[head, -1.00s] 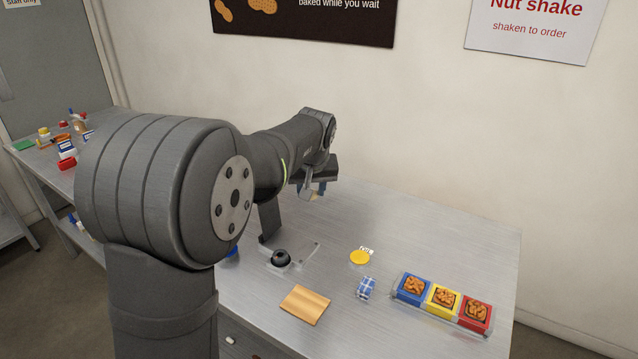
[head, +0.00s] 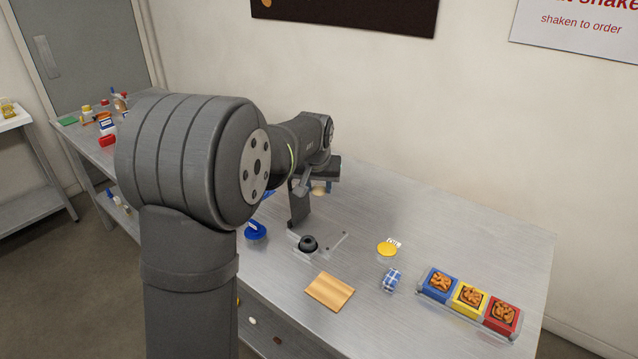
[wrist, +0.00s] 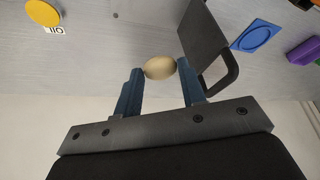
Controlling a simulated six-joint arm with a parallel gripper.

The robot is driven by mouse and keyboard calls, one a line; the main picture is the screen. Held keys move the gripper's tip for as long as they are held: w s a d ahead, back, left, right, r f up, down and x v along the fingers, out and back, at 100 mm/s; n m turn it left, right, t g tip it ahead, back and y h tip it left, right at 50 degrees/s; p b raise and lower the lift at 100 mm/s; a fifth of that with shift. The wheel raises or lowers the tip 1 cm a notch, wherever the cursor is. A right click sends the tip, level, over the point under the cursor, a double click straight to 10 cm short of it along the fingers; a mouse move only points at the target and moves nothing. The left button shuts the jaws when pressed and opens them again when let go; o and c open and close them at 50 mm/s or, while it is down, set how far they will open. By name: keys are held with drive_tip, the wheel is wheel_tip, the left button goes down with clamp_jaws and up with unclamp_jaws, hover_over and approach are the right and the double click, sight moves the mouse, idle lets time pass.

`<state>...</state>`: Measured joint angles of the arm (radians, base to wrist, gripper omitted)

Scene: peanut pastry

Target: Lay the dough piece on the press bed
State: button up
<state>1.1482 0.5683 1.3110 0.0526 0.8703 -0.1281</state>
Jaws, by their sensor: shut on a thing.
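My gripper (wrist: 160,74) is shut on the dough piece (wrist: 151,69), a small pale tan ball between its blue fingers. In the head view the dough piece (head: 319,191) shows just under the gripper, held above the table. The press has a dark upright plate (head: 299,208) beside the gripper and a flat pale base (head: 332,240) below and nearer the camera. A black knob-like part (head: 309,243) sits on that base. In the wrist view the dark plate (wrist: 203,40) with its bar handle is just right of the dough, apart from it. My arm hides part of the area behind.
A yellow disc (head: 387,249), a blue checked bundle (head: 391,280) and a wooden board (head: 330,291) lie on the table. A tray of blue, yellow and red boxes (head: 470,300) stands at right. A blue round item (head: 256,231) is near my arm. The back right is clear.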

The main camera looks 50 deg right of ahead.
drive_tip(key=shift+f, duration=6.15)
drive_tip(key=shift+f, duration=0.6)
drive_tip(key=o, duration=1.6)
drive_tip(key=shift+r, duration=0.15)
drive_tip(key=shift+v, duration=3.4)
drive_tip(key=shift+x, duration=3.35)
